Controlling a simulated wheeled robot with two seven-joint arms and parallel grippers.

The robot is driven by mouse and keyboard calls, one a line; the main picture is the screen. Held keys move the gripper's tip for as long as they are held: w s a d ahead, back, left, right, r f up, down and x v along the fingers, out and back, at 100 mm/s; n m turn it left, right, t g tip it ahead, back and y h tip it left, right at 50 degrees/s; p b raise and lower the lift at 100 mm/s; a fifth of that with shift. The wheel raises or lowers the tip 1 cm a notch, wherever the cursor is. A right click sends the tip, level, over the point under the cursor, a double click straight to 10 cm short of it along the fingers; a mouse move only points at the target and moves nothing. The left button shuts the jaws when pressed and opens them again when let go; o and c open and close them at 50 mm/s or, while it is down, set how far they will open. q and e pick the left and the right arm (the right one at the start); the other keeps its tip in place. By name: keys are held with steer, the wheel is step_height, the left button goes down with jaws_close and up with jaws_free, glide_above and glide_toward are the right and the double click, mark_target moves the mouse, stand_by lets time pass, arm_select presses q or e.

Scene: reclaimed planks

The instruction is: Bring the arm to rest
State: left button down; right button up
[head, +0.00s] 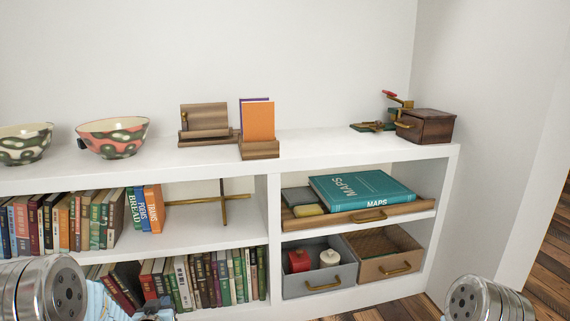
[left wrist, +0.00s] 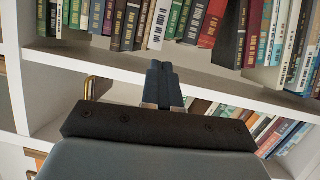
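My left arm comes in at the lower left of the head view, in front of the bookshelf (head: 265,215). The left gripper (head: 153,311) shows only partly at the bottom edge, before the lower row of books. In the left wrist view its two dark fingers (left wrist: 164,84) lie together with nothing seen between them. They point toward the shelf board between two rows of books. Of my right arm only a metal joint shows at the lower right of the head view; its gripper is out of view.
Patterned bowls (head: 113,137), an orange book in a wooden holder (head: 260,150) and a wooden box grinder (head: 426,127) stand on the top. Below are several books (head: 83,220), a teal maps book (head: 361,188), a grey drawer (head: 321,283) and a brown drawer (head: 386,268).

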arm_select(q)
steer(key=s+d+f+g+h, duration=0.2)
steer(key=s+d+f+g, duration=0.1)
steer(key=s+d+f, duration=0.4)
steer(key=s+d+f+g+h, duration=0.1)
steer(key=s+d+f+g, duration=0.25)
steer(key=f, duration=0.55)
steer(key=s+d+f+g+h, duration=0.2)
steer(key=s+d+f+g, duration=0.15)
steer(key=s, duration=0.45)
steer(key=s+d+f+g+h, duration=0.1)
steer(key=s+d+f+g, duration=0.1)
steer(key=s+d+f, duration=0.45)
steer(key=s+r+p, duration=0.2)
steer(key=r+p, duration=0.5)
steer(key=r, duration=0.1)
steer(key=s+r+p, duration=0.1)
steer(key=r+p, duration=0.7)
steer(key=r, duration=0.1)
steer(key=shift+s+d+r+m+g, duration=0.2)
steer(key=shift+s+r+m+g, duration=0.1)
steer(key=shift+s+g, duration=0.1)
